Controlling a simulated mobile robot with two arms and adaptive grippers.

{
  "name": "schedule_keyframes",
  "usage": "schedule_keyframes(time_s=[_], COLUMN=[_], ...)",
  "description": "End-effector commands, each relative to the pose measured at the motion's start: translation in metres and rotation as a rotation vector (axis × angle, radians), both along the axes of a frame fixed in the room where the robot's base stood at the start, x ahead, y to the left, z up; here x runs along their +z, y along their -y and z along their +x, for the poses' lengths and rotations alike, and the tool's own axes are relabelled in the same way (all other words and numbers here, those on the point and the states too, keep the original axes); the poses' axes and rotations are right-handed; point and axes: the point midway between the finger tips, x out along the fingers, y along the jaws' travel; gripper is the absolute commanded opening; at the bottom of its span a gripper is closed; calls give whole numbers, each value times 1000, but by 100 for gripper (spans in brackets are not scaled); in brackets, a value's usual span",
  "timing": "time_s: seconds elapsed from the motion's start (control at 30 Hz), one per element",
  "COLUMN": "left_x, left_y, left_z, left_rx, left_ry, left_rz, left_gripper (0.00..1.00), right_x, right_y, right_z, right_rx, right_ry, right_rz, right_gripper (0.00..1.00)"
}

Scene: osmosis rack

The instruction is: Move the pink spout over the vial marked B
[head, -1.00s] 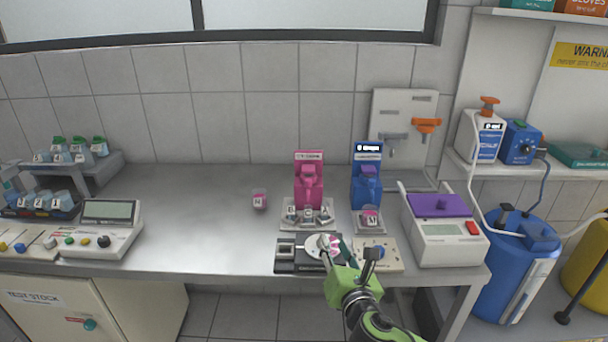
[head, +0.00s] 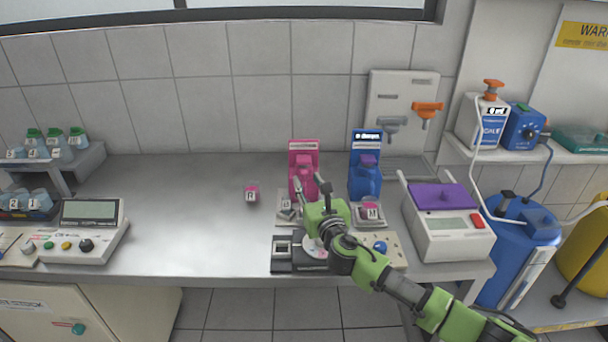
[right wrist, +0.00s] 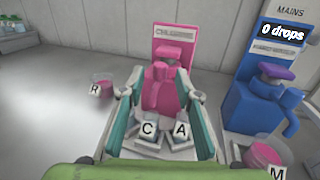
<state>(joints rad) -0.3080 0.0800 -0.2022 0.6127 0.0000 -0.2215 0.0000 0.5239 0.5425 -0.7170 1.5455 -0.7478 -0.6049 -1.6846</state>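The pink dispenser (head: 304,152) stands at the back of the bench; its pink spout (right wrist: 160,92) also shows in the right wrist view, above a tray of small vials. Vials marked C (right wrist: 150,130) and A (right wrist: 181,132) show at its foot. I cannot make out a vial marked B; in the head view my gripper hides most of the tray (head: 284,221). My right gripper (head: 310,182) is open and empty, its fingers on either side of the pink spout in the right wrist view (right wrist: 166,92); contact cannot be told. My left gripper is not in view.
A blue dispenser (head: 364,178) stands close on the right, with a pink-filled vial M (right wrist: 265,155) before it. A pink-filled vial R (head: 251,194) stands alone on the left. A white device with a purple lid (head: 440,197) is further right. The bench's left middle is clear.

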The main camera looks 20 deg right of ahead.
Motion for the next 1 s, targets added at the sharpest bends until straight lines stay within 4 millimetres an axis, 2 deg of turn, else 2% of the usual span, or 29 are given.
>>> schedule_keyframes(time_s=[0.1, 0.3, 0.7, 0.73, 0.83, 1.0], left_x=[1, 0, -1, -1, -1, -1], left_y=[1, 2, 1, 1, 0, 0], left_z=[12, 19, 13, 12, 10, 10], left_rx=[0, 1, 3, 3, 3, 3], left_ry=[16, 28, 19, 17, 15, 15], left_rz=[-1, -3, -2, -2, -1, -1], left_gripper=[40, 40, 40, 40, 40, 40], right_x=[0, 0, 0, 0, 0, 0], right_y=[0, 1, 1, 1, 1, 1], right_z=[19, 38, 44, 44, 43, 43], right_rx=[-1, -1, 0, 0, 0, -1], right_ry=[0, 0, -1, -1, -1, -1], right_rz=[0, 1, 1, 1, 1, 1], right_gripper=[31, 31, 31, 26, 0, 0])
